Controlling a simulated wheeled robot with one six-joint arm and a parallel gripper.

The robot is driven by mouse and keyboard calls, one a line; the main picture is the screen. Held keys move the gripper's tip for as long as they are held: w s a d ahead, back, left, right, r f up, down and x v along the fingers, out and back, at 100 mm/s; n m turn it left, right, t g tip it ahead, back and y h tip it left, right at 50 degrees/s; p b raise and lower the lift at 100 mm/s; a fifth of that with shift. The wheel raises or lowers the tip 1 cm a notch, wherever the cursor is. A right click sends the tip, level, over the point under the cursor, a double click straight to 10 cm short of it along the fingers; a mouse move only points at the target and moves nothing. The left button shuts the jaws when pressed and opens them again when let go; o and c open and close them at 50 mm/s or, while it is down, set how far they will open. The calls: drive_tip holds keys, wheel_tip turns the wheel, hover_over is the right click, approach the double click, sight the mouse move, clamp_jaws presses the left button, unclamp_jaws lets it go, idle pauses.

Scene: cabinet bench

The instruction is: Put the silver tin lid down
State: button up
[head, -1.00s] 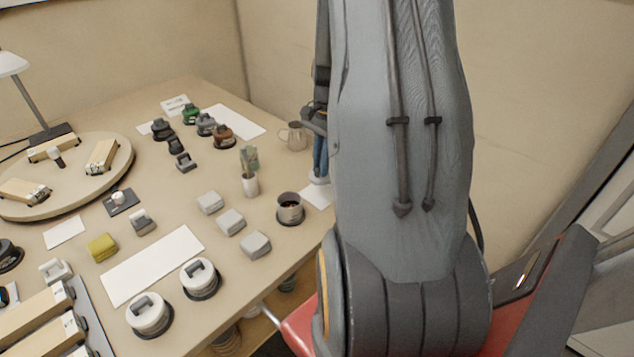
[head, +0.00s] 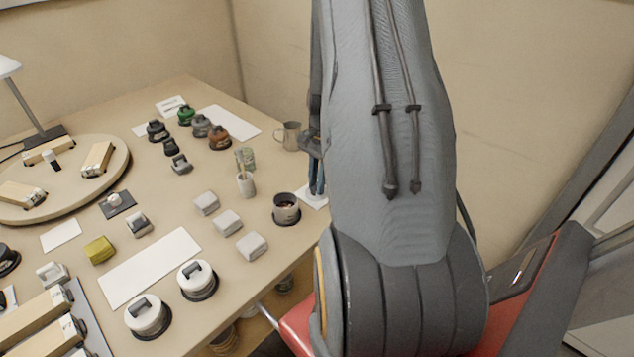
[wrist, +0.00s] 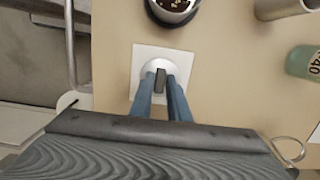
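The silver tin lid (wrist: 147,68) is a pale round disc with an upright dark grip (wrist: 160,78). In the wrist view it lies over a white square card (wrist: 185,60), at or very close to its surface. My gripper (wrist: 161,78) has its two blue fingers on either side of the dark grip, seemingly pressed on it. In the head view my gripper (head: 317,188) points down over the card (head: 309,200) at the table's right edge; my arm covers part of the card, and the lid cannot be made out there.
A dark open tin (head: 286,210) stands just left of the card, also at the top of the wrist view (wrist: 172,8). A metal jug (head: 291,136) and a cup (head: 245,184) are close by. White-lidded tins (head: 197,279) and grey blocks (head: 227,222) stand farther left.

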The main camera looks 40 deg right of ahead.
drive_tip(key=shift+o, duration=1.2)
wheel_tip(320, 180, up, 12)
drive_tip(key=d+b, duration=0.1)
drive_tip(key=b, duration=0.1)
drive_tip(key=s+a+r+n, duration=0.1)
drive_tip(key=s+a+n, duration=0.3)
drive_tip(key=a+n, duration=0.4)
drive_tip(key=s+a+r+n+h, duration=0.1)
drive_tip(key=s+a+n, duration=0.4)
drive_tip(key=a, duration=1.6)
drive_tip(key=n, duration=0.4)
drive_tip(key=shift+s+a+t, duration=0.15)
drive_tip(key=shift+a+t, duration=0.15)
drive_tip(key=shift+a, duration=0.1)
drive_tip(key=shift+r, duration=0.1)
